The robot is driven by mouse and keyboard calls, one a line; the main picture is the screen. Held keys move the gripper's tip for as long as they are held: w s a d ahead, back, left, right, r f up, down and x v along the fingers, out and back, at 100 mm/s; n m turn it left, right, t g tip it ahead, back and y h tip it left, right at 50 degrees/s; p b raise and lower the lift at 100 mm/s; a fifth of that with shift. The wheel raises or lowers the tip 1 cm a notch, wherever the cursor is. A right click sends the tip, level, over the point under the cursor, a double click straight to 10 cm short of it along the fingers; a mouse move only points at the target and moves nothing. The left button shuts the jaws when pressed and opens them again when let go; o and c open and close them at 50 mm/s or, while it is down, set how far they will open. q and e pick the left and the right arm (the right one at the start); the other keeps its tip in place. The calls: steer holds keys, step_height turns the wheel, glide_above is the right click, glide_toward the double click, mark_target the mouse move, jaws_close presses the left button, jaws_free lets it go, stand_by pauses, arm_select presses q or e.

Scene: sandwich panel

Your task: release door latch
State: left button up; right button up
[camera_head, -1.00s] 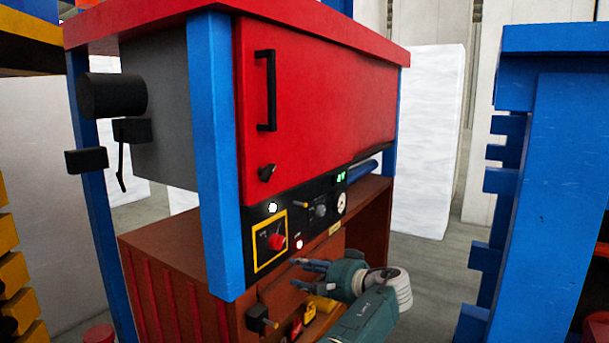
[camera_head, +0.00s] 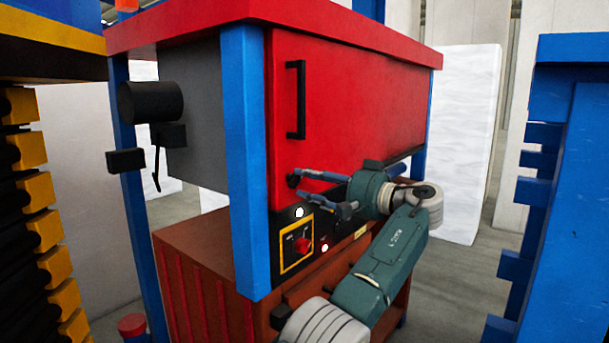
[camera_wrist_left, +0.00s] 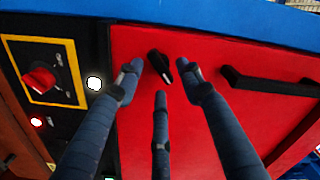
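The red door (camera_head: 350,95) is closed on the cabinet front. Its small black latch (camera_head: 293,181) is at the door's lower left corner. In the wrist view the latch (camera_wrist_left: 160,66) appears tilted, between the tips of my fingers. My left gripper (camera_head: 304,185) is open, its fingers spread and pointing at the latch from the right. I cannot tell whether any finger touches it. A black door handle (camera_head: 296,100) stands above the latch; it also shows in the wrist view (camera_wrist_left: 275,85). My right gripper is not in view.
Below the door is a black control panel with a red switch (camera_head: 303,244) in a yellow frame and a lit white button (camera_head: 299,212). A blue post (camera_head: 245,160) stands just left of the door. A blue structure (camera_head: 570,200) is at the right.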

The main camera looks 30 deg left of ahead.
arm_select(q)
steer(key=shift+w+a, duration=0.1)
steer(key=shift+a, duration=0.85)
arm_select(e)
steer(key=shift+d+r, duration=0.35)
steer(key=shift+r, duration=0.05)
arm_select(q)
steer(key=shift+c, duration=0.3)
jaws_close()
